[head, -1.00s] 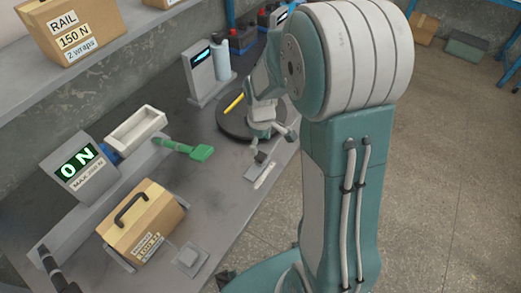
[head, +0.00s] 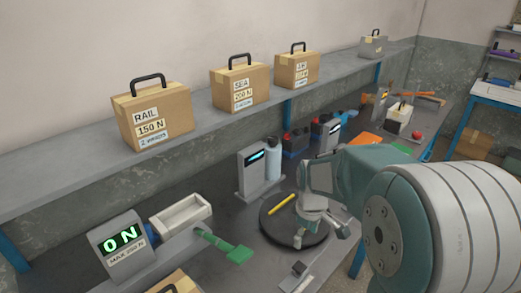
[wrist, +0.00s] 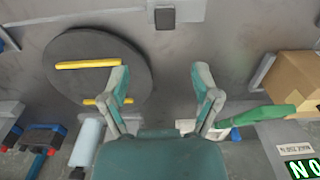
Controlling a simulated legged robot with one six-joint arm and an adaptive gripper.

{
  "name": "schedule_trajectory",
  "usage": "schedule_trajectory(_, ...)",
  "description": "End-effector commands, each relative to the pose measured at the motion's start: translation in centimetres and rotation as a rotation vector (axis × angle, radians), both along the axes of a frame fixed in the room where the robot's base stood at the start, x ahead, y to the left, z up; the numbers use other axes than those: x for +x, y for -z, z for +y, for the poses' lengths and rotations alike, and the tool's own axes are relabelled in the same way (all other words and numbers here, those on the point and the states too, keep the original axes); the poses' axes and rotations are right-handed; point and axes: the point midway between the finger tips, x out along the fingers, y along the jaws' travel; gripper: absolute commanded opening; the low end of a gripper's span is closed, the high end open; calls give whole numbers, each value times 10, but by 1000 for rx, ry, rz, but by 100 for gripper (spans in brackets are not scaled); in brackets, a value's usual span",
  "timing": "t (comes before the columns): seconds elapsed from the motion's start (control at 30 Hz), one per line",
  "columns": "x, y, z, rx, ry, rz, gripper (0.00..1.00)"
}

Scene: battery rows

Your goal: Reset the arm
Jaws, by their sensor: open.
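My gripper (head: 325,226) hangs over the bench at the right side of a dark round turntable (head: 292,238). In the wrist view, my gripper (wrist: 160,78) is open, its two fingers wide apart with nothing between them. A yellow bar (head: 281,206) lies on the turntable; it also shows in the wrist view (wrist: 88,64). A second yellow piece (wrist: 92,102) there is partly hidden by the left finger. The bent upper part of my arm fills the lower right of the head view.
A force gauge reading 0 N (head: 121,237), a white tray (head: 180,214) and a green handle (head: 237,253) stand left of the turntable. A grey post with a display (head: 255,172) stands behind it. Boxes, including RAIL (head: 152,115), line the shelf (head: 60,165) above.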

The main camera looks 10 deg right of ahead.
Motion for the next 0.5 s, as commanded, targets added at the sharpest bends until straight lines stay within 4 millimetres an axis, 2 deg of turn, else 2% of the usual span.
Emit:
schedule_trajectory(0.17, -15, -26, 6, -4, 59, -56, 80)
schedule_trajectory(0.3, -41, -59, 16, -1, 157, -136, 80)
schedule_trajectory(0.5, -82, -95, 28, 23, 301, -248, 80)
